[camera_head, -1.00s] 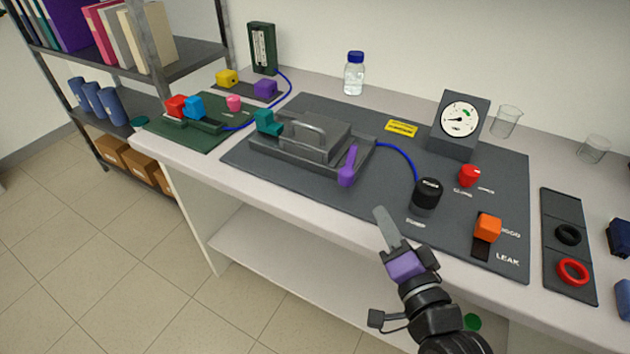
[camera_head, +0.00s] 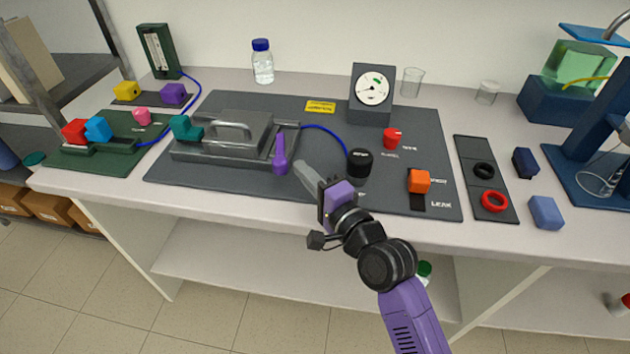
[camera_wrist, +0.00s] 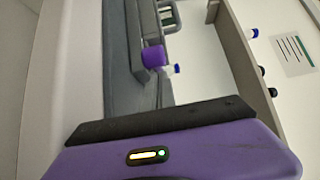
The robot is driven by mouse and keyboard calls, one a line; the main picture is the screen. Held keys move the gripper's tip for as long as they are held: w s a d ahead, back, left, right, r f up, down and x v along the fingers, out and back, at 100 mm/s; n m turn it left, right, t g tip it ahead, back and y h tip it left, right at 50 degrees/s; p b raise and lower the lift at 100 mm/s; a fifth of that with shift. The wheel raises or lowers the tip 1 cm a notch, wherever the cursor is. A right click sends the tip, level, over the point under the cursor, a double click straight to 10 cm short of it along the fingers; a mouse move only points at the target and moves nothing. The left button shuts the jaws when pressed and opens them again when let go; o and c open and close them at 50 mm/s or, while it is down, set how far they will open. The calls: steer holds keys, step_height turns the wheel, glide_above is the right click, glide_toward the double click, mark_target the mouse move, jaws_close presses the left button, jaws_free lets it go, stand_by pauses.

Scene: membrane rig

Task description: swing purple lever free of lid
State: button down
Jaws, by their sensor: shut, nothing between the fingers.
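The purple lever (camera_head: 280,157) stands at the right end of the grey lidded box, its arm rising from the near right corner against the lid's edge. The grey lid (camera_head: 247,131) has an arched handle and lies flat on the box. In the wrist view the purple lever's end (camera_wrist: 153,56) shows ahead, with part of the lid handle (camera_wrist: 169,17) beyond it. My gripper (camera_head: 303,172) is shut and empty, just right of the lever and a small gap from it. A teal clamp (camera_head: 186,128) sits at the lid's left end.
A black knob (camera_head: 359,162) stands close on the right of my gripper, with an orange block (camera_head: 419,181) and red knob (camera_head: 392,138) further right. A blue tube (camera_head: 330,130) runs behind. A gauge (camera_head: 372,92) stands at the back.

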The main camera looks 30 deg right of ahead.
mark_target(283, 169)
steer(key=shift+w+a, duration=0.1)
steer(key=shift+w, duration=0.6)
steer(key=shift+r, duration=0.1)
steer(key=a+p, duration=0.2)
steer(key=p, duration=0.1)
steer(key=shift+r, duration=0.15)
steer(key=shift+w+a+f+p, duration=0.1)
steer(key=shift+a+f+p, duration=0.1)
steer(key=shift+a+p, duration=0.25)
steer(key=shift+a, duration=0.1)
